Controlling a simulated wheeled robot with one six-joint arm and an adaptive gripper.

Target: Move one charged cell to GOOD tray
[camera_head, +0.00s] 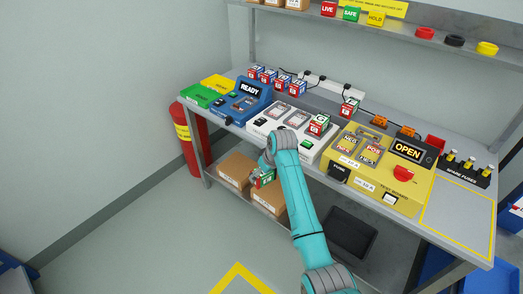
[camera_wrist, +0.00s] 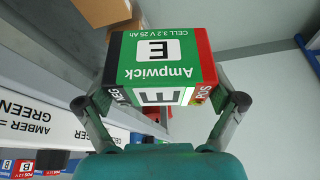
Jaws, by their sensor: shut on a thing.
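My gripper (camera_wrist: 165,100) is shut on a green, white, black and red cell (camera_wrist: 160,58) marked "Ampwick" and "E", one finger on each side. In the head view the held cell (camera_head: 265,178) is in front of the bench edge, partly hidden by my arm. A green tray (camera_head: 202,97) lies at the bench's left end, with a yellow tray (camera_head: 218,82) behind it; the lettering is too small to read surely.
A blue unit with a READY display (camera_head: 238,105) stands between the green tray and the charger. Several blue-topped cells (camera_head: 269,77) stand behind it. A yellow tester (camera_head: 383,170) reading OPEN is at right. A red extinguisher (camera_head: 186,138) stands by the bench's left end.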

